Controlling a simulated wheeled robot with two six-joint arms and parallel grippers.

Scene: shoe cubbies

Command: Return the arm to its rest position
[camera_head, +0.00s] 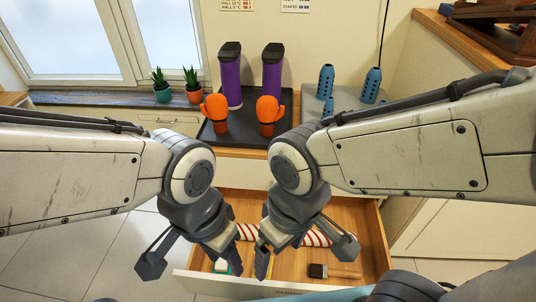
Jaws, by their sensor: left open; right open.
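My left arm comes in from the left, and my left gripper (192,262) hangs over the left front of an open wooden drawer (372,232). Its fingers are spread apart with nothing seen between them. My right arm comes in from the right, and my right gripper (303,252) hangs over the middle of the same drawer, also open with nothing seen held. The two grippers are close side by side and do not appear to touch. They partly hide the drawer's contents.
The drawer holds a red-and-white striped item (316,238), a dark brush (318,271) and a small teal-and-white block (221,266). Behind, a black tray (238,137) bears two purple boot-like shapes (230,80) and two orange items (216,108). Blue perforated pieces (325,82) stand right; potted plants (162,94) stand left.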

